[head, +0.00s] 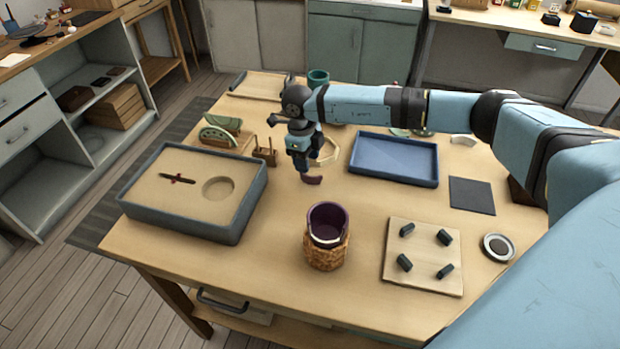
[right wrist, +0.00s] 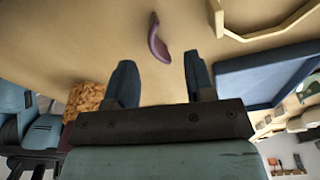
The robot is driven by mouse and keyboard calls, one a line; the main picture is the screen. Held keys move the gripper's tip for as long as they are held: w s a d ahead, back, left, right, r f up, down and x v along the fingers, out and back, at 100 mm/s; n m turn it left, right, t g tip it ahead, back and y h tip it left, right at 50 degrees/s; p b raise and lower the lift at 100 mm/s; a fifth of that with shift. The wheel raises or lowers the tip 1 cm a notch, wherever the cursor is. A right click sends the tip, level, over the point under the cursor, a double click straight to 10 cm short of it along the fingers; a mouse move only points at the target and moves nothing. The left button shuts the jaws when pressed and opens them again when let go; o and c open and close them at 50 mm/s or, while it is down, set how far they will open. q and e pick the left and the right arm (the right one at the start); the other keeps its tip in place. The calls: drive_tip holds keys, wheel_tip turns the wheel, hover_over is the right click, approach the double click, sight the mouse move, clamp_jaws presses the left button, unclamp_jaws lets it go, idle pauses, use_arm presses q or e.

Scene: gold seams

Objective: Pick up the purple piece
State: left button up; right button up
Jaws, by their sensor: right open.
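The purple piece (head: 312,180) is a small curved shard lying on the wooden table (head: 180,258), just below my right gripper (head: 302,170). It also shows in the right wrist view (right wrist: 158,40), ahead of the fingertips and between their lines. My right gripper (right wrist: 158,75) points down, its two fingers apart with nothing between them. A purple cup (head: 327,220) with a broken rim sits in a woven cork-like holder (head: 326,252) at the table's front middle. My left gripper is out of view.
A grey sand-filled tray (head: 150,207) stands at left, a blue tray (head: 395,178) at right. A pegged wooden board (head: 424,280) and a small round dish (head: 497,247) are at front right. A wooden rack (head: 240,142) and a pale angular frame (head: 328,150) are near the gripper.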

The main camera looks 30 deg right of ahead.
sight(311, 183)
drive_tip(key=f, duration=0.2)
drive_tip(key=s+f, duration=0.1)
drive_tip(key=f, duration=0.2)
drive_tip(key=shift+s+d+f, duration=0.1)
drive_tip(key=shift+f, duration=0.25)
clamp_jaws()
